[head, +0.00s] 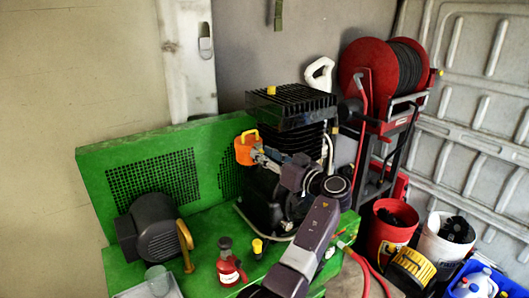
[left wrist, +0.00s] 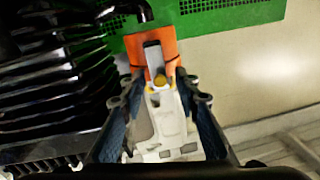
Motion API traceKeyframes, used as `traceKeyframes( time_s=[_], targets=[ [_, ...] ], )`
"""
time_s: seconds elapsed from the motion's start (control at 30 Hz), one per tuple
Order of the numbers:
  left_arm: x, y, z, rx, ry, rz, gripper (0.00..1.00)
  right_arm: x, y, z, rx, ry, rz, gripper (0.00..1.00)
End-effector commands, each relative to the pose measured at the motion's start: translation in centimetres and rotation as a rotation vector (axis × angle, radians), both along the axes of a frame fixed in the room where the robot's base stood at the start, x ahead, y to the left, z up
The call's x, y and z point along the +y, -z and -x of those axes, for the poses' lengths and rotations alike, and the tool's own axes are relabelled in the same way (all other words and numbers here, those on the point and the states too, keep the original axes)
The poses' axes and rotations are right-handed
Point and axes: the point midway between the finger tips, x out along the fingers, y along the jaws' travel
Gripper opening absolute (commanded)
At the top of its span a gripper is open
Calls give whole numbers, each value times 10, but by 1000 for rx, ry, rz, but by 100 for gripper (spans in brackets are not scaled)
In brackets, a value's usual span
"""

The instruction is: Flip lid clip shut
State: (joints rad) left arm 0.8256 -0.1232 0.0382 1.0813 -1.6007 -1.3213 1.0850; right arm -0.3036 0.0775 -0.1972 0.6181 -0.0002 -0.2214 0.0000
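An orange box-like part (head: 243,152) with a yellow piece (head: 250,133) at its top is on the compressor's left side in the head view. In the left wrist view, the orange part (left wrist: 164,48) lies ahead, with a dark, pale-edged upright piece and a yellow knob (left wrist: 160,84) on its near side. I cannot tell for sure which piece is the lid clip or its position. My left gripper (head: 259,153) is beside the orange part. Its fingers (left wrist: 157,90) are spread on both sides of the knob, with a pale grey body below. My right gripper is not in view.
The black finned compressor (head: 290,103) stands close behind my left gripper. A grey motor (head: 152,228) and a red bottle (head: 229,265) are on the green base. A red hose reel (head: 383,78) and buckets (head: 391,225) stand right.

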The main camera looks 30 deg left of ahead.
Motion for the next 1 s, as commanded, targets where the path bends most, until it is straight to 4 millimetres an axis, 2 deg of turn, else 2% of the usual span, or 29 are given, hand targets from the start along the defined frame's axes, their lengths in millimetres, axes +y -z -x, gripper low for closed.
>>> traceKeyframes(
  time_s=[0.07,0.2,0.47,0.63,1.0],
  targets=[
    [1,0,0,0,0,0,29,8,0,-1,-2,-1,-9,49],
    [0,1,0,0,1,0,29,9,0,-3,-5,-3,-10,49],
    [0,1,0,0,0,1,1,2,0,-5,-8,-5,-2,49],
    [1,-1,0,4,-2,17,0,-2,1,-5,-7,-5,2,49],
    [8,-6,-3,86,0,205,0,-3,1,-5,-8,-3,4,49]
  ],
)
